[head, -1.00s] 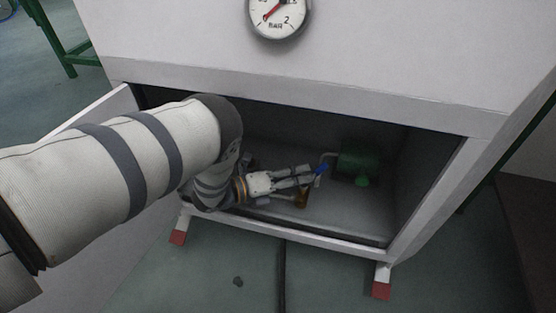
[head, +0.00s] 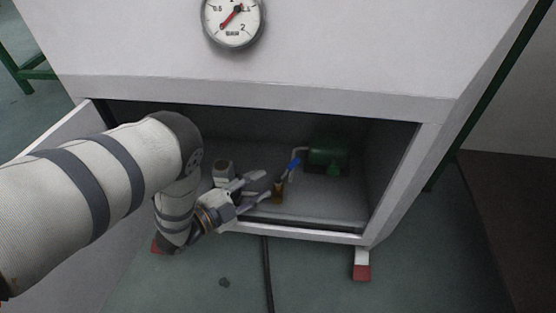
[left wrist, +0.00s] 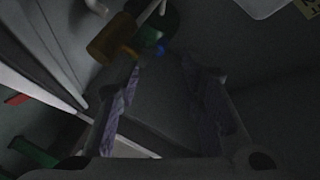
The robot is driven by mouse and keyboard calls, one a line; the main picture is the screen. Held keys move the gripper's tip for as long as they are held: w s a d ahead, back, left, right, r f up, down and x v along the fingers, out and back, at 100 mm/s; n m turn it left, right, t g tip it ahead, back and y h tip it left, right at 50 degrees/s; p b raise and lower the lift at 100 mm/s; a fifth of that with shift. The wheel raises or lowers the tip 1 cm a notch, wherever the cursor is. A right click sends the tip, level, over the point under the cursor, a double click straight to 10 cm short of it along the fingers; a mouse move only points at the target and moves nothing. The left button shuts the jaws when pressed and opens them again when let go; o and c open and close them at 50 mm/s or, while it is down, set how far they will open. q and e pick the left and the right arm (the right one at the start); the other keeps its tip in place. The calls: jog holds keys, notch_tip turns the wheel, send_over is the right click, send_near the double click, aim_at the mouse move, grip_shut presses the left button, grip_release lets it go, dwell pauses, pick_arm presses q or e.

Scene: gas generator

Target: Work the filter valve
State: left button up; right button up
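The filter valve's blue handle (head: 294,164) is inside the open cabinet, beside the green unit, above an amber filter bowl (head: 278,190). My left gripper (head: 265,186) is at the cabinet's front opening, its fingers spread and empty, pointing towards the valve. In the head view the fingertips are left of the blue handle and apart from it. In the dark left wrist view, the open left gripper (left wrist: 160,65) has the blue handle (left wrist: 158,49) beyond its fingertips, with the amber bowl (left wrist: 110,42) to the left. My right gripper is not in view.
The cabinet (head: 405,165) has side walls and a low front sill close to my left gripper. Its open door (head: 55,140) is at the left. A green unit (head: 328,152) stands at the back. A pressure gauge (head: 233,20) is on the panel above.

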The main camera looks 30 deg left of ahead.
pick_arm(q)
jog(key=d+r+n+y+p, duration=0.1)
jog(key=d+n+y, duration=0.1)
jog(key=n, duration=1.1)
jog(key=n+y+p, duration=0.3)
jog(key=n+y, duration=0.3)
jog(key=n, duration=2.2)
send_near(289, 170)
jog(key=b+x, duration=0.2)
jog(key=x, duration=0.3)
jog(key=b+x, duration=0.3)
jog(key=x, duration=0.3)
jog(key=shift+w+d+f+b, duration=0.1)
jog(key=shift+f+b, duration=0.15)
jog(key=shift+b, duration=0.05)
jog(key=shift+w, duration=0.45)
jog(key=shift+r, duration=0.1)
grip_shut()
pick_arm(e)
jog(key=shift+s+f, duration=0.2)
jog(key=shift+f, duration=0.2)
